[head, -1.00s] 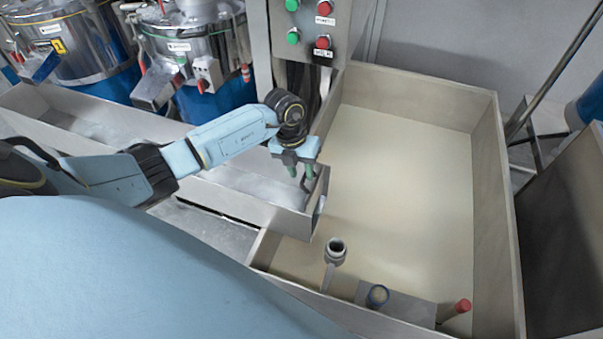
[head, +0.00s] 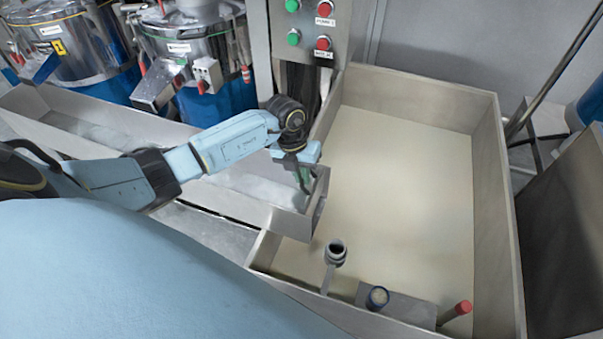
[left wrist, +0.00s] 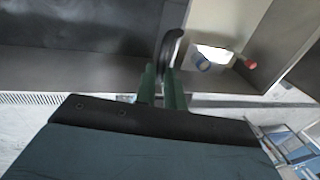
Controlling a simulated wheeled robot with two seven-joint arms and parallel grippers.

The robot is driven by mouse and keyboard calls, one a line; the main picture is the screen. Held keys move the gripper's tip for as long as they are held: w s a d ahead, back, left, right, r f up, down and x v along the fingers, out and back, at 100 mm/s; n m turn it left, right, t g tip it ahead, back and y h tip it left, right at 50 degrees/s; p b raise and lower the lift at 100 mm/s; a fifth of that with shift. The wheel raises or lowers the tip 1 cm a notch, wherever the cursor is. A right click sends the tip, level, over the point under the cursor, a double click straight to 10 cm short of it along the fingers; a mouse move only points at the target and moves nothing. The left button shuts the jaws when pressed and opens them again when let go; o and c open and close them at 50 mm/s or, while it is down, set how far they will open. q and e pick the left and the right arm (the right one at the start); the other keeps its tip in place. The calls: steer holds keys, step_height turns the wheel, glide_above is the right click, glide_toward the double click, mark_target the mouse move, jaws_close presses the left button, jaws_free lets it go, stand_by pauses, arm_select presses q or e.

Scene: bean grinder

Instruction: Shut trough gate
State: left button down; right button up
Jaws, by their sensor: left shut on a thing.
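The long grey metal trough (head: 225,205) runs from the upper left and ends beside the big basin. Its gate (head: 318,202) is at the right end, by the basin wall; how far it stands open is hard to tell. My left gripper (head: 304,180) reaches down over this end of the trough. In the left wrist view its green fingers (left wrist: 163,88) are shut on a dark curved handle (left wrist: 171,48) at the trough's end. The fingers partly hide the handle. My right gripper is not in view.
The big basin (head: 505,200) holds a pale cream layer. A grey pipe (head: 335,253), a blue-rimmed fitting (head: 377,297) and a red-capped handle (head: 461,308) stand at its near edge. A button panel (head: 308,30) rises behind the gripper. Metal grinders (head: 190,45) stand at the upper left.

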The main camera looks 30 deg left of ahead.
arm_select(q)
steer(key=shift+f+b, duration=0.8)
steer(key=shift+f, duration=0.6)
steer(key=c, duration=1.6)
jaws_free()
steer(key=shift+r, duration=0.1)
steer(key=shift+o, duration=0.5)
